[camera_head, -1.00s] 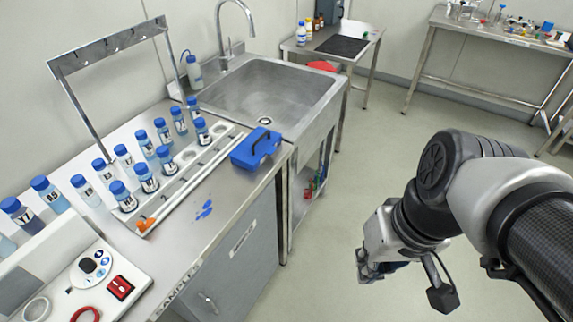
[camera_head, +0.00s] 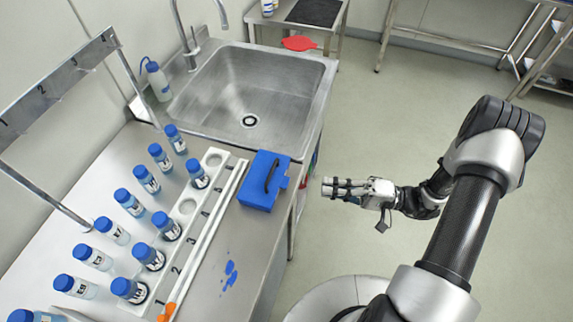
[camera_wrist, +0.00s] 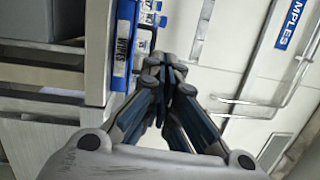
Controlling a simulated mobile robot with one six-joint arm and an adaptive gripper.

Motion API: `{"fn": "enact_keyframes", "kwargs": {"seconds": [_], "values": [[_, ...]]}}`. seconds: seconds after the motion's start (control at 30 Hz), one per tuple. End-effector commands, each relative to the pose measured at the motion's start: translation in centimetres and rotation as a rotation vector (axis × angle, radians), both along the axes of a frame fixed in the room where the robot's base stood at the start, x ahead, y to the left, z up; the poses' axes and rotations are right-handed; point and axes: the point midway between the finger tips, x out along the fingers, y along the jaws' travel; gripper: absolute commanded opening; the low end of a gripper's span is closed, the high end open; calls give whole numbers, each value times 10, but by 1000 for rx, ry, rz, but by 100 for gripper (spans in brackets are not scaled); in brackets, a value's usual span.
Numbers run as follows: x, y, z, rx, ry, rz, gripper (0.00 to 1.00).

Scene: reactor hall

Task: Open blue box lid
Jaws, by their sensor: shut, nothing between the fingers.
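The blue box (camera_head: 258,193) sits on the steel bench between the white bottle rack and the sink, near the bench's front edge. Its lid looks closed, with a dark handle (camera_head: 272,176) on top. My gripper (camera_head: 326,187) is to the right of the box, off the bench edge, pointing left toward it and apart from it. In the wrist view my gripper (camera_wrist: 168,68) has its fingers together with nothing between them.
Several blue-capped bottles (camera_head: 145,178) stand left of the box, some in the white rack (camera_head: 203,228). The steel sink (camera_head: 250,85) lies behind it. Blue spots (camera_head: 229,275) mark the bench in front. The floor right of the bench is open.

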Motion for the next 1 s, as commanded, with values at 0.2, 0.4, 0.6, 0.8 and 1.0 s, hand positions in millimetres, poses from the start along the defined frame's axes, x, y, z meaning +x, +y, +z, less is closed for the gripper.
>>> {"fn": "enact_keyframes", "kwargs": {"seconds": [0.2, 0.4, 0.6, 0.8, 1.0], "values": [[4, -13, -29, 95, -46, -159, 0], [9, -2, -30, 105, -56, -179, 0], [21, 35, -23, 103, -55, -174, 0], [35, 74, -15, 102, -53, -171, 0], [45, 103, -9, 103, -54, -175, 0]]}}
